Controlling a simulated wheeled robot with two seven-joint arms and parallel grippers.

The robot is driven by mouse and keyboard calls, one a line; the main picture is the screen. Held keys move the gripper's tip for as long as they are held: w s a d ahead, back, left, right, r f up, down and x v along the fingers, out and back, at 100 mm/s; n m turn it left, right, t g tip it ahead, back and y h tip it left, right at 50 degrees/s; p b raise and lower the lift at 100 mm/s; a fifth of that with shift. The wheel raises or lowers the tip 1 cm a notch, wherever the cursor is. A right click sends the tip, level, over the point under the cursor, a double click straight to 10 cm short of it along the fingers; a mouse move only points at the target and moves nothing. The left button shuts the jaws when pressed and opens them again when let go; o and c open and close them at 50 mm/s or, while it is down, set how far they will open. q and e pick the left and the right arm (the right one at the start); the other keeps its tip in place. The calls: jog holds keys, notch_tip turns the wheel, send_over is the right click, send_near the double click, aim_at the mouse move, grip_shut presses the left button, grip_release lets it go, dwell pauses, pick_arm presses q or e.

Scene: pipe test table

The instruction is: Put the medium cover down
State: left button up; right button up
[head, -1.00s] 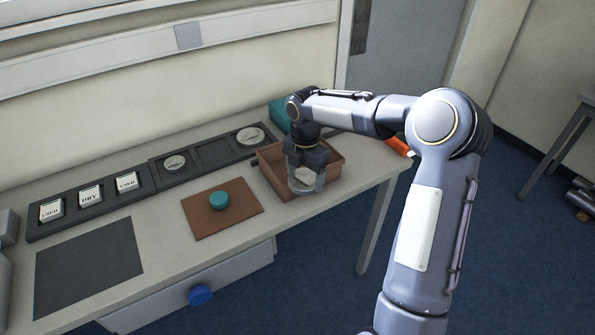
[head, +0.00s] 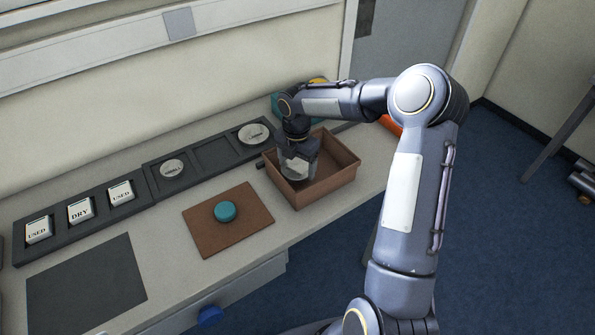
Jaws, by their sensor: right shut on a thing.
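My right gripper (head: 297,153) points down at the left side of the open brown box (head: 335,185). It is shut on a pale round cover (head: 294,170), which I take to be the medium cover. The cover hangs within the box's outline near its left wall; I cannot tell whether it touches the bottom. The gripper hides part of it. A dark rack holds one round cover (head: 172,168) in its left slot and another round cover (head: 254,133) in its right slot. The middle slot (head: 213,152) between them is empty. My left gripper is not in view.
A teal round knob-like piece (head: 225,211) sits on a brown mat (head: 240,236). Several labelled square blocks (head: 80,211) stand in a dark rack at left. A dark grey mat (head: 85,285) lies bare at the front left. An orange thing (head: 391,125) lies behind my right arm.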

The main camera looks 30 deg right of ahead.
aim_at(297, 168)
jog(key=shift+f, duration=2)
jog(key=shift+f, duration=0.1)
jog(key=o, duration=1.1)
notch_tip(297, 168, up, 12)
jog(key=shift+r, duration=0.1)
jog(key=s+a+r+m+t, duration=0.1)
jog(key=s+a+r+m, duration=0.1)
jog(key=s+r+m, duration=0.35)
jog(key=s+a+r+m+t, duration=0.1)
jog(key=s+a+r+m, duration=0.15)
jog(key=s+m, duration=0.5)
jog(key=shift+s+a+f+m+t+y, duration=0.5)
jog(key=shift+s+a+m+t+y, duration=0.25)
jog(key=shift+s+m, duration=1.6)
jog(key=shift+s+a+f+m+t+y, duration=0.5)
jog(key=shift+s+a+m, duration=0.4)
jog(key=shift+s+m, duration=1.45)
jog(key=shift+s+a+f+m+t+y, duration=0.7)
jog(key=shift+s+m, duration=0.7)
jog(key=shift+s, duration=1.85)
